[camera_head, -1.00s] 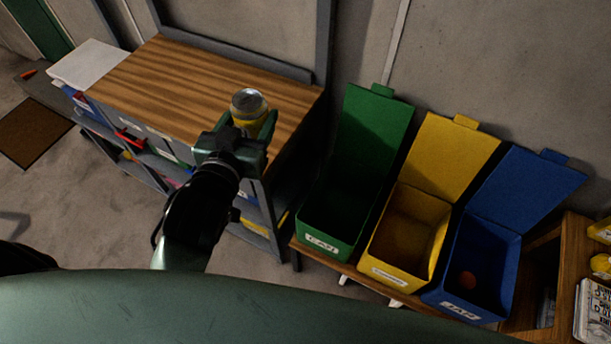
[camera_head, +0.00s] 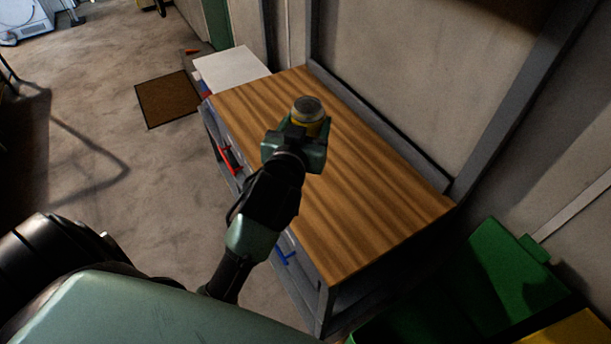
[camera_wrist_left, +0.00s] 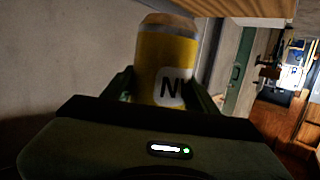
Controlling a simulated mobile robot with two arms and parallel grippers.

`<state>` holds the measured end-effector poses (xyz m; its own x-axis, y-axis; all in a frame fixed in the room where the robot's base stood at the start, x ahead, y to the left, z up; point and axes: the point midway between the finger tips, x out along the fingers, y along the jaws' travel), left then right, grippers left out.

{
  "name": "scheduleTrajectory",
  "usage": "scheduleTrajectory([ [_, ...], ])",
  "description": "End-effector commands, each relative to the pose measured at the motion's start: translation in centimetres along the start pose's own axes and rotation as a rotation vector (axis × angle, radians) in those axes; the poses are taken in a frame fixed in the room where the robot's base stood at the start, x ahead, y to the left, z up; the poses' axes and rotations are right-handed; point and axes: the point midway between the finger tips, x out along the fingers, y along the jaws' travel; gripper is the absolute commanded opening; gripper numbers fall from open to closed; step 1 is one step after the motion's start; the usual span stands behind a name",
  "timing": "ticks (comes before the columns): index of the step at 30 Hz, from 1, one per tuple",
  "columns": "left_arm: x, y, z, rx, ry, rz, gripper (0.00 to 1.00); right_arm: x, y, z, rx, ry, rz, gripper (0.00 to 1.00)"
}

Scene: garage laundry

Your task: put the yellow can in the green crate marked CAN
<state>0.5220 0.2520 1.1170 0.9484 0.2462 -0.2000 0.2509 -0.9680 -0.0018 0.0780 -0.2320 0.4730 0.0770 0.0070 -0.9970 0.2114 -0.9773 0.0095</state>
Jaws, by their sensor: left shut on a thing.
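The yellow can (camera_head: 309,112) has a silver top and is held in my left gripper (camera_head: 304,128), over the wooden bench top. In the left wrist view the can (camera_wrist_left: 166,60) stands between the two fingers, with a white label patch showing dark letters. The wrist image appears turned relative to the room. The green crate (camera_head: 505,272) is at the lower right of the head view, with its lid raised; its lower part is cut off and its CAN label is out of view. My right gripper is not in view.
The wooden bench (camera_head: 350,190) fills the middle, with shelves below its front. A yellow crate (camera_head: 575,330) shows at the bottom right corner. A brown mat (camera_head: 168,98) lies on open floor at the left.

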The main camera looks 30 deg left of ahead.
Motion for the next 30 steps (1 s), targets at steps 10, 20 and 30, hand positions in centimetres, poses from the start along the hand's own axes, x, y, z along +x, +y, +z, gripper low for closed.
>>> scheduleTrajectory([
  [10, 1.8, 0.1, 9.2, 0.001, -0.005, 0.001, 0.21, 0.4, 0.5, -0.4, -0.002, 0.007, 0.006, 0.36],
  [20, 2.5, 0.1, 12.8, 0.0, -0.003, 0.001, 0.21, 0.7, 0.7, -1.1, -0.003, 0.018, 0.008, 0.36],
  [30, 3.2, 0.1, 15.9, 0.0, 0.0, 0.003, 0.21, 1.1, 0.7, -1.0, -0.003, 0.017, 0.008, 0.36],
])
